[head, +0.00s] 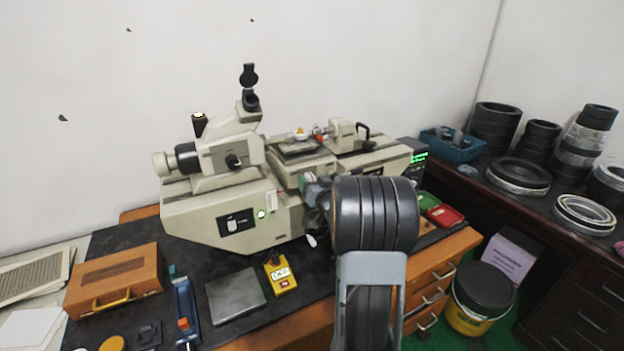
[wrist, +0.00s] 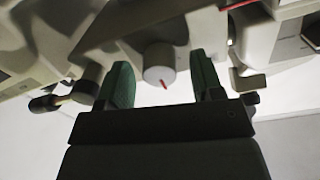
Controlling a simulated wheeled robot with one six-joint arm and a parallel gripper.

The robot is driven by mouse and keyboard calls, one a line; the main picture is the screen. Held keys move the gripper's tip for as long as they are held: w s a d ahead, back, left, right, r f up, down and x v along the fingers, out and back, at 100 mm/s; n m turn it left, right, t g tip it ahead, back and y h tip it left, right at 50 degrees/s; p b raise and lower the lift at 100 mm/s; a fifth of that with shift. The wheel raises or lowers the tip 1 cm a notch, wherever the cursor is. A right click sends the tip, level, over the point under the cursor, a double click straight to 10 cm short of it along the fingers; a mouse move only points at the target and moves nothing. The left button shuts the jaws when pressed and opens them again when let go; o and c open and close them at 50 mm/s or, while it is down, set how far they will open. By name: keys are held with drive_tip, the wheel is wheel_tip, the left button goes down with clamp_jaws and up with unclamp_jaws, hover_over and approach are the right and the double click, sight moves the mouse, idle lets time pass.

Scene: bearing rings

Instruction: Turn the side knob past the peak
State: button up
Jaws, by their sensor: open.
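The side knob (wrist: 158,62) is a pale grey round knob with a red mark near its lower edge, in the middle of the wrist view. It is on the cream measuring machine (head: 215,207), which also shows a microscope eyepiece in the head view. My gripper (wrist: 163,82) is open, with one green-padded finger on each side of the knob. A gap shows between each finger and the knob, and I cannot tell how deep the knob sits between them. In the head view my arm hides the knob and most of my gripper.
A yellow gauge (head: 281,274) with a lit display, a grey plate (head: 235,295) and a wooden case (head: 115,280) lie on the dark mat. Small levers (wrist: 45,103) flank my gripper. Black rings (head: 495,125) stand on the right bench.

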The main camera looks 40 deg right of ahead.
drive_tip(key=shift+w, duration=0.4)
